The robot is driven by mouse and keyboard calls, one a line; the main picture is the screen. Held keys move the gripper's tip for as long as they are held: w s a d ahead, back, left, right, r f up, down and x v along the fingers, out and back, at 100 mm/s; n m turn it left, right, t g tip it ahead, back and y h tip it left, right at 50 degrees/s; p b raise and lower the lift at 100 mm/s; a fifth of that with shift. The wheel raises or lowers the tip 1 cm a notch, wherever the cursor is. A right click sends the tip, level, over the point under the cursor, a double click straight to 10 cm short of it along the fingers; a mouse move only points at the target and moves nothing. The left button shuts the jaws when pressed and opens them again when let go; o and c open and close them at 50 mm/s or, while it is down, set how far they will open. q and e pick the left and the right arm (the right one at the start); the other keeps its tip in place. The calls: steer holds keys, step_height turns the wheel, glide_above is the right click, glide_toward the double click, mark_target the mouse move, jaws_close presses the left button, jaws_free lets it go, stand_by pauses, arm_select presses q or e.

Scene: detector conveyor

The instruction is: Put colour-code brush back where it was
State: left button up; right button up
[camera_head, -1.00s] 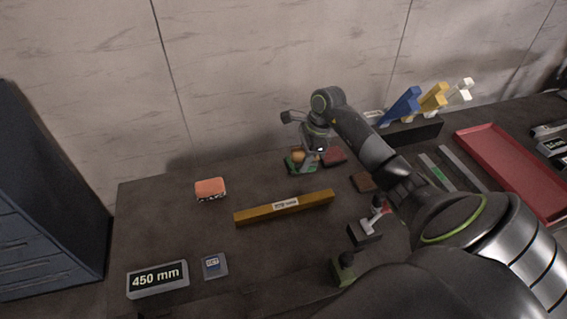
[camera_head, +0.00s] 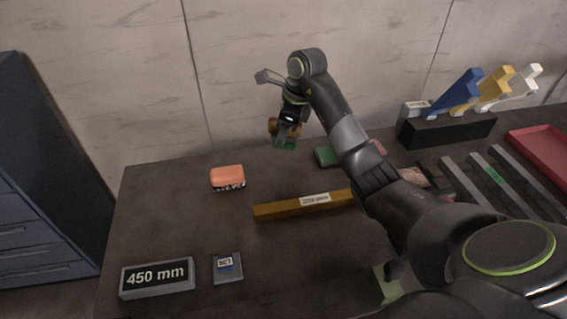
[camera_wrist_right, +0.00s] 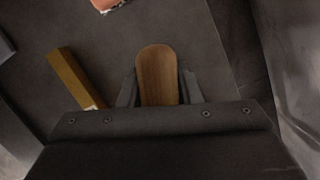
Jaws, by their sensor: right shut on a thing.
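The brush shows in the head view as a brown wooden body (camera_head: 275,127) with a green part under it (camera_head: 287,146). My right gripper (camera_head: 284,134) is shut on it and holds it above the back of the table. In the right wrist view the wooden body (camera_wrist_right: 158,75) sits between the two fingers (camera_wrist_right: 160,88). A flat green piece (camera_head: 327,156) lies on the table to the right of the held brush, with a red one (camera_head: 377,147) beyond my arm. My left gripper is not in view.
A yellow-brown bar (camera_head: 300,206) and an orange-topped block (camera_head: 228,177) lie on the table. A "450 mm" display (camera_head: 157,278) and a small grey device (camera_head: 227,268) are at front left. A black holder (camera_head: 445,131) with coloured handles and a red tray (camera_head: 545,150) stand right.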

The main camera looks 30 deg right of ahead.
step_height(320, 180, down, 3)
steer(key=shift+r, duration=0.15)
steer(key=shift+f, duration=0.7)
step_height(320, 180, down, 4)
steer(key=shift+r+p, duration=0.25)
steer(key=shift+p, duration=0.1)
steer(key=shift+f, duration=0.1)
steer(key=o, duration=0.4)
steer(key=shift+f, duration=0.1)
steer(key=o, duration=0.5)
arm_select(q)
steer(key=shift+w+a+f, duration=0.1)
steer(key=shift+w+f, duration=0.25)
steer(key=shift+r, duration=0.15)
arm_select(e)
steer(key=shift+r, duration=0.2)
